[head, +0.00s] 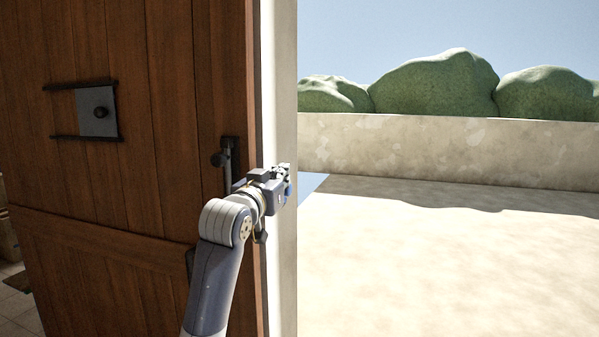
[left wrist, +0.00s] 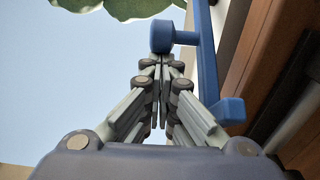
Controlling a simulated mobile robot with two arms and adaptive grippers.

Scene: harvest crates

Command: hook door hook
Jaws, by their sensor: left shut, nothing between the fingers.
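A brown wooden door (head: 165,110) fills the left of the head view. A dark metal fitting (head: 228,160) sits near its right edge. A blue bar (left wrist: 208,70) with a stub at its lower end and a rounded blue end piece (left wrist: 162,36) shows in the left wrist view; I cannot tell whether it is the hook. A little blue shows beside the fingers in the head view. My left gripper (head: 285,172) is shut and empty by the white door post; its fingertips (left wrist: 161,66) are just below the rounded blue end, contact unclear. My right gripper is out of view.
A small hatch (head: 97,110) with a round knob and dark rails is on the door. The pale door post (head: 283,90) stands right of the door. Open pale ground (head: 450,260) lies beyond, before a low wall (head: 450,150) and bushes. Tiled floor (head: 22,310) shows at lower left.

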